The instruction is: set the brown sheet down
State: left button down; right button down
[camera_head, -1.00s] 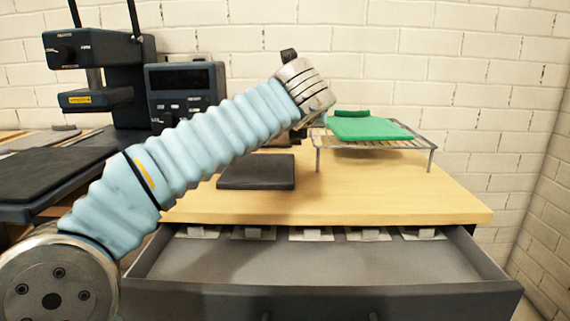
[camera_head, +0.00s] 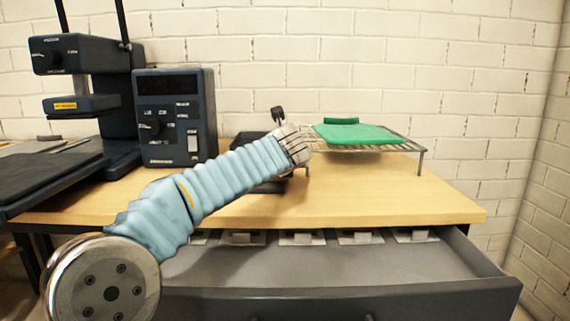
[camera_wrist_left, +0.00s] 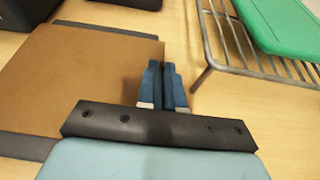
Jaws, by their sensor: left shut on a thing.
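The brown sheet (camera_wrist_left: 80,75) shows in the left wrist view as a flat brown rectangle over a dark grey pad (camera_wrist_left: 112,32), whose edges show around it. My left gripper (camera_wrist_left: 166,68) has its blue fingers close together at the sheet's right edge and is shut on that edge. The sheet looks level; whether it touches the pad all over I cannot tell. My right gripper is in neither view.
A wire rack (camera_head: 421,157) with a green folded item (camera_head: 355,135) stands just right of my gripper. A dark press machine (camera_head: 108,75) and control box (camera_head: 176,118) are at the left. An open grey drawer (camera_head: 350,272) is at the front. The front wooden tabletop (camera_head: 390,201) is clear.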

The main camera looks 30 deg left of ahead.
pick_arm(q)
jog(key=c, duration=1.3)
grip_release()
jog(key=shift+f, duration=0.1)
jog(key=shift+s+r, duration=0.1)
jog(key=shift+r, duration=0.15)
jog(key=v, duration=1.2)
jog(key=shift+p, duration=0.35)
